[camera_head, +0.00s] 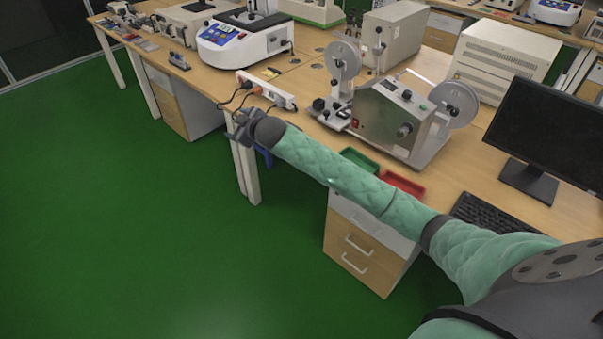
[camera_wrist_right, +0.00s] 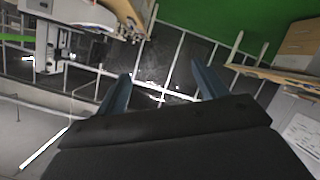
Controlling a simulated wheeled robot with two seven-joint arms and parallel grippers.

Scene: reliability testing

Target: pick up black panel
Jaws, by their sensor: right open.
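No thing in view can be clearly told as the black panel. My right gripper (camera_head: 240,126) is beyond the front edge of the bench, over the green floor and apart from the bench items. In the right wrist view its two fingers (camera_wrist_right: 162,88) stand spread with nothing between them. My left gripper is not in view.
The power strip (camera_head: 266,90) with plugged cables lies near the bench edge. A reel machine (camera_head: 385,118), a green tray (camera_head: 360,160), a red tray (camera_head: 402,184), a black monitor (camera_head: 545,125) and a keyboard (camera_head: 490,213) crowd the bench. The green floor (camera_head: 120,220) is clear.

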